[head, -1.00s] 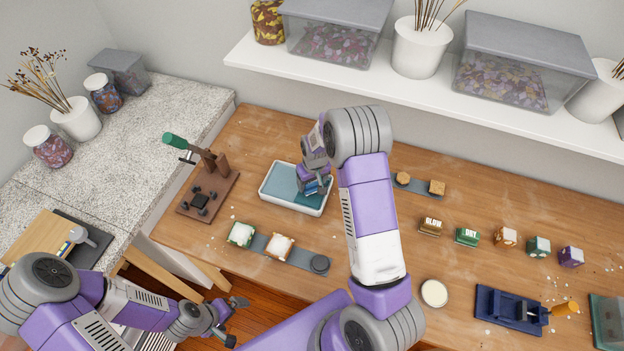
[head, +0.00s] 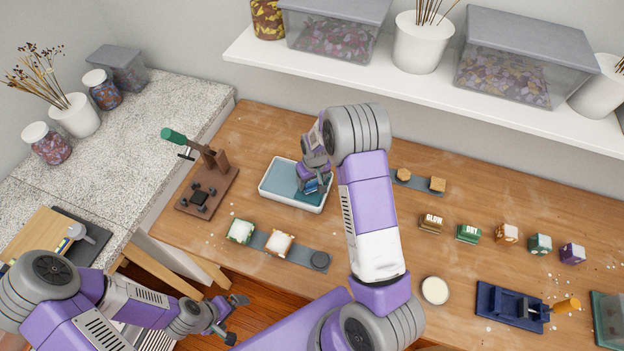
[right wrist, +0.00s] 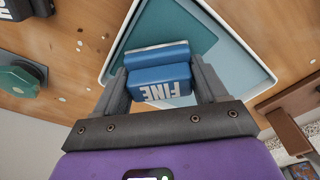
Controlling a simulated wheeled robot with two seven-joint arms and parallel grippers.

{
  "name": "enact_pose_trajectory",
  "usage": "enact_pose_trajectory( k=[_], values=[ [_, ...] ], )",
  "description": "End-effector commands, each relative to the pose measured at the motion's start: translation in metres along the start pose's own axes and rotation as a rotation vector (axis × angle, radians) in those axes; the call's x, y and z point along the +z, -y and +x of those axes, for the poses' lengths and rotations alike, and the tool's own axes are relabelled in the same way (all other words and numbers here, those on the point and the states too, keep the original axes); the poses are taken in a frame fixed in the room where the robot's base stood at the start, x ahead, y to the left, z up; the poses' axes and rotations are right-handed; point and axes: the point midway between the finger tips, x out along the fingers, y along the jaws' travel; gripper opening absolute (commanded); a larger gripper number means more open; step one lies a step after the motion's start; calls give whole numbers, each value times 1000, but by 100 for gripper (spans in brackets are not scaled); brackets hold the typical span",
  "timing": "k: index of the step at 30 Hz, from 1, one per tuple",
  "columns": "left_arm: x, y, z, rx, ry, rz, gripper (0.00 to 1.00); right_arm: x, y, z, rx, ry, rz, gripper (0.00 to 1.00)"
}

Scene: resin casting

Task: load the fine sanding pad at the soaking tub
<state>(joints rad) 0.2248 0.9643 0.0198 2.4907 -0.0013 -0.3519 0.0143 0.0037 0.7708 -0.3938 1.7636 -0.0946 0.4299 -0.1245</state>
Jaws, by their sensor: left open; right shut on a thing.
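The soaking tub (head: 265,192) is a white-rimmed tray with teal water, left of the middle of the wooden bench. My right gripper (head: 313,184) is over the tub's right part. In the right wrist view, my right gripper (right wrist: 160,85) is shut on a blue block lettered FINE, the fine sanding pad (right wrist: 158,72). The pad also shows as a small blue patch in the head view (head: 312,186). It is over the teal surface; whether it touches the water I cannot tell. My left gripper (head: 238,316) is open and empty, off the bench's front edge.
A dark strip (head: 296,252) with white-topped blocks and a round dark piece lies in front of the tub. A brown press with green handle (head: 207,180) stands left. Blocks lettered GLOW (head: 430,225) and DRY (head: 468,233) stand right. A shelf (head: 400,84) overhangs the back.

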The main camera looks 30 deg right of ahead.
Motion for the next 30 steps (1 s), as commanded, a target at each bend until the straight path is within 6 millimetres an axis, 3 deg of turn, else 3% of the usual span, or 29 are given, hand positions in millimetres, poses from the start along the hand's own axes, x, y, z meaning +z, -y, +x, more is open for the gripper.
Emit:
enact_pose_trajectory(
  k=[30],
  values=[
    [0,3,7,0,0,0,97,1,0,9,0,0,0,48]
  ],
)
